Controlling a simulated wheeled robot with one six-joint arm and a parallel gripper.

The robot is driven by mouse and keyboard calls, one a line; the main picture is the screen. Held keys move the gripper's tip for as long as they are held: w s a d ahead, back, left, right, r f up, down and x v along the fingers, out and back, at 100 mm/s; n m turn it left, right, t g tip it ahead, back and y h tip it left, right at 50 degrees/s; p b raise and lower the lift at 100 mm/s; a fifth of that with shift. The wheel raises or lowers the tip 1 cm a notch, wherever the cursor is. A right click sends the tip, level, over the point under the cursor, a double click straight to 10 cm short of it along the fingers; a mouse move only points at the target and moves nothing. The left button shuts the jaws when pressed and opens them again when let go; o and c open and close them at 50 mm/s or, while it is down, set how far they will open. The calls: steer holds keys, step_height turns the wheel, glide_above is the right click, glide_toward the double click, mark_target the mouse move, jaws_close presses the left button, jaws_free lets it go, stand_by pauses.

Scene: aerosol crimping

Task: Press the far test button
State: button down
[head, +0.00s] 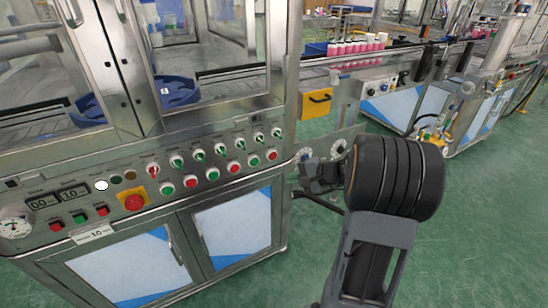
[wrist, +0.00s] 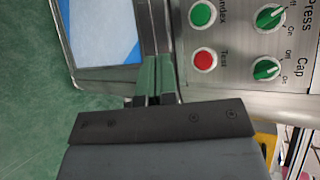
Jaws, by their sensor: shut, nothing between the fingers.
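The far test button is the red button (head: 271,155) at the right end of the lower button row on the panel in the head view. In the wrist view the red button (wrist: 204,61), labelled "Test", sits right of my fingertips, with a gap in the picture. My gripper (head: 303,170) is right of the panel's end in the head view. In the wrist view my gripper (wrist: 154,88) has its fingers together and empty, over the corner beside the panel. I cannot tell the distance to the panel surface.
A green button (wrist: 201,14) labelled "Index" and a green Cap knob (wrist: 267,69) are near the red button. A red emergency stop (head: 134,202) is farther left. A yellow box (head: 316,102) is on the machine behind my gripper. Green floor is open at right.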

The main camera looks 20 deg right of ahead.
steer(key=w+a, duration=0.1)
steer(key=w, duration=0.7)
steer(key=shift+w, duration=0.15)
steer(key=shift+w, duration=0.15)
stand_by(2.0)
steer(key=shift+w, duration=0.25)
steer(key=shift+w+a, duration=0.1)
steer(key=shift+w, duration=0.3)
stand_by(0.7)
steer(key=shift+s, duration=0.15)
steer(key=shift+s+b, duration=0.35)
steer(key=shift+s, duration=0.3)
steer(key=shift+s+d+b, duration=0.2)
steer(key=shift+s+b, duration=0.1)
steer(key=shift+s, duration=0.95)
steer(key=shift+s+d+b, duration=0.2)
steer(key=shift+s+b, duration=0.1)
steer(key=shift+s, duration=0.95)
